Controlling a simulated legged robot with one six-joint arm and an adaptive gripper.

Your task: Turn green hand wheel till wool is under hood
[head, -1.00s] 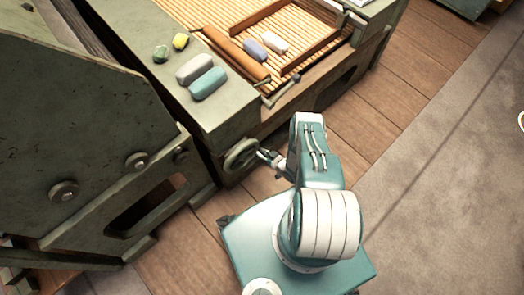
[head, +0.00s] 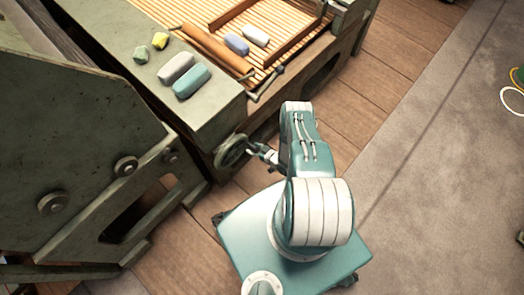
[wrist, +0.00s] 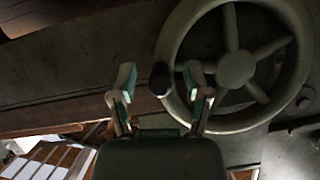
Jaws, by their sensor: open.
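The green hand wheel (head: 231,151) is on the front of the green machine frame, and it fills the upper right of the wrist view (wrist: 236,68). A dark round handle knob (wrist: 160,80) stands at the wheel's left rim. My gripper (wrist: 160,84) is open, with one finger on each side of the knob; I cannot tell whether they touch it. In the head view it is just right of the wheel. A lavender roll (head: 236,44) and a white roll (head: 256,36) lie on the slatted apron (head: 175,12). I cannot tell which piece is the wool, or pick out the hood.
A grey block (head: 176,68), a teal block (head: 192,81), a green lump (head: 141,54) and a yellow lump (head: 160,40) lie on the frame's top. A large green machine side (head: 70,140) stands close at left. Open floor (head: 430,130) lies to the right.

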